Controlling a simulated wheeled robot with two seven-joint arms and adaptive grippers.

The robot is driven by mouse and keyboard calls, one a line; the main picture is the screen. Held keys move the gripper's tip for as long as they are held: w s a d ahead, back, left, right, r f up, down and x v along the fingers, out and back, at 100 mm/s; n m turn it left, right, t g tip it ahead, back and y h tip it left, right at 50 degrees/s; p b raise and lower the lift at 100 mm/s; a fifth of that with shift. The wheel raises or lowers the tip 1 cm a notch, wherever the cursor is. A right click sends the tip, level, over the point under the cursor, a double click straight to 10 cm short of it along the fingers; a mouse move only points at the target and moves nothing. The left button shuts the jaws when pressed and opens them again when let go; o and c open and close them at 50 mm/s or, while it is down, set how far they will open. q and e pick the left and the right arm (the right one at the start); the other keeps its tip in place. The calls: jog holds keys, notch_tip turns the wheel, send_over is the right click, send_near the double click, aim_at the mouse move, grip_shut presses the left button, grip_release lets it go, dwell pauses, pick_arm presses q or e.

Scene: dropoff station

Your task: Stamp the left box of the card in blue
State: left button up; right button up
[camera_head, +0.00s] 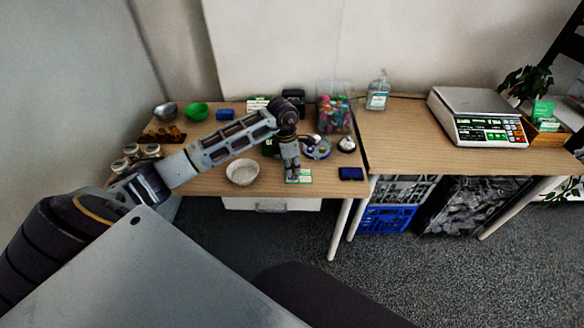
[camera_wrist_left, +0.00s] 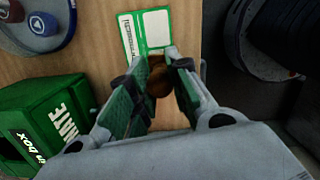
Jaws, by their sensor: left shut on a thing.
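My left gripper (camera_head: 291,174) reaches down over the front of the wooden table. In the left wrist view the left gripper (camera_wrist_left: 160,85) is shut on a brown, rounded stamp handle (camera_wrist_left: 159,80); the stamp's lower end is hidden. The white and green card (camera_head: 305,176) lies flat beside and partly behind the fingers. In the wrist view the card (camera_wrist_left: 155,26) shows two pale boxes, just beyond the fingertips. I cannot tell whether the stamp touches it. A flat dark blue pad (camera_head: 351,173) lies right of the card. My right gripper is not in view.
A round tray (camera_head: 318,154) holds small round items behind the card. A green donation box (camera_wrist_left: 38,125) stands close to the gripper. A white bowl (camera_head: 242,173) is left of the card. A tub of colourful things (camera_head: 334,112) stands behind, and a scale (camera_head: 480,117) at right.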

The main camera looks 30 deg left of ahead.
pick_arm(q)
jog(key=shift+r+p, duration=1.5)
jog(key=shift+r, duration=1.3)
